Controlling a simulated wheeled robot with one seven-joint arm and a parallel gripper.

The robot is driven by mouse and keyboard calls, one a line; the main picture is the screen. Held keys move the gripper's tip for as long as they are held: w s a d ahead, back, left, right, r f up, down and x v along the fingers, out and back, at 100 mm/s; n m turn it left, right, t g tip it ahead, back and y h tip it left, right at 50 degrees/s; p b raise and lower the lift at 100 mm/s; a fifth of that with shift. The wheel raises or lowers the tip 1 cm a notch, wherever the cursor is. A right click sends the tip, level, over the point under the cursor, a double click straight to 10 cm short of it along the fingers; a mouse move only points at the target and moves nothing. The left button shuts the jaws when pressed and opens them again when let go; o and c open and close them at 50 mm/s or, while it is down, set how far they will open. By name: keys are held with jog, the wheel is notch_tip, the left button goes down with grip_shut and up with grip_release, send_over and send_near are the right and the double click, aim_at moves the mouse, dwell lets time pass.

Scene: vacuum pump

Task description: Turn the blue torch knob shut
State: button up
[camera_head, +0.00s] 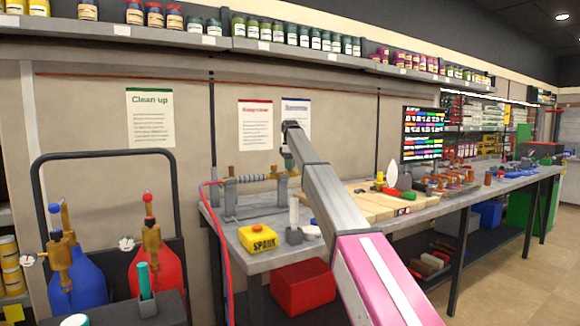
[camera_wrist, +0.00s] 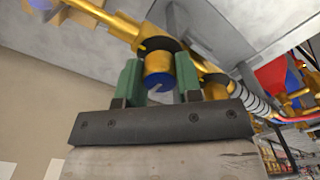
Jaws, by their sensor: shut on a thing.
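The blue torch knob (camera_wrist: 158,86) shows in the wrist view as a blue-ended round piece below a brass collar on the brass torch (camera_wrist: 124,28). My gripper (camera_wrist: 160,80) has its two green fingers on either side of the knob and is shut on it. In the head view my gripper (camera_head: 288,158) is at the torch stand (camera_head: 230,199) on the bench, and my arm hides the knob there. The knob's exact turn cannot be told.
The bench (camera_head: 225,225) carries a yellow SPARK box (camera_head: 258,238) and a white cylinder in a grey holder (camera_head: 294,236). A red hose (camera_head: 221,245) hangs at its left end. Blue and red gas bottles (camera_head: 146,271) stand left. Shelves of jars (camera_head: 290,36) run above.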

jog(key=shift+m, duration=0.3)
jog(key=m, duration=1.3)
jog(key=shift+m, duration=2.1)
jog(key=o, duration=0.9)
jog(key=shift+o, duration=0.2)
